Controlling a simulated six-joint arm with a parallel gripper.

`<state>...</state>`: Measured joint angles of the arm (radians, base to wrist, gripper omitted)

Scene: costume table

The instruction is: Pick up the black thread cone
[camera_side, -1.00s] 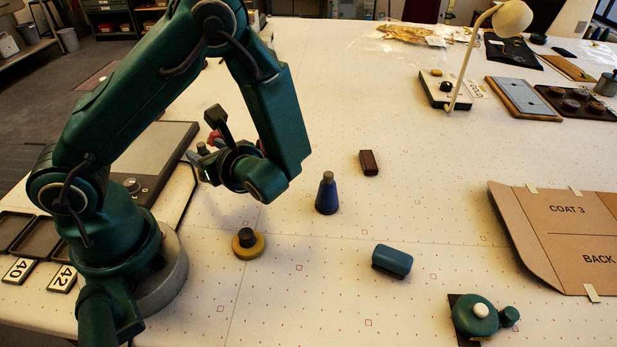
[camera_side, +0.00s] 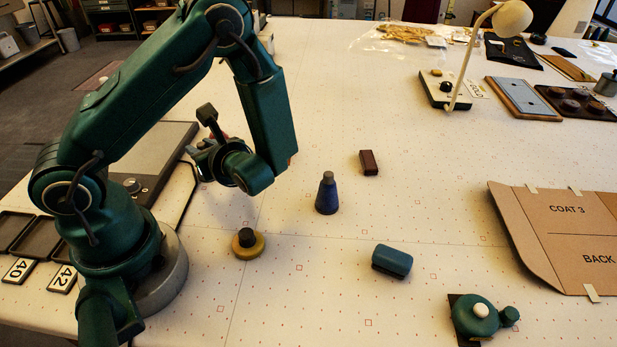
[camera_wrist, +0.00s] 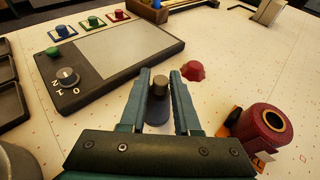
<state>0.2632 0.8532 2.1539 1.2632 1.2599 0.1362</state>
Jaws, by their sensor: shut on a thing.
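The black thread cone (camera_wrist: 158,101) stands between my gripper's two fingers (camera_wrist: 161,92) in the wrist view. It is a dark cone with a grey-brown top, and the fingers are closed on its sides. Its lower part is hidden by the gripper body. In the side view my gripper (camera_side: 202,158) is over the left part of the table, near the dark panel, and the cone there is mostly hidden by my wrist. I cannot tell whether its base is clear of the table.
A dark panel with a dial (camera_wrist: 66,78) lies left of the gripper. A small red piece (camera_wrist: 193,70) and a dark red roll (camera_wrist: 262,128) are to the right. In the side view, a blue thread cone (camera_side: 327,195), brown block (camera_side: 369,162) and yellow-based piece (camera_side: 248,243) stand apart.

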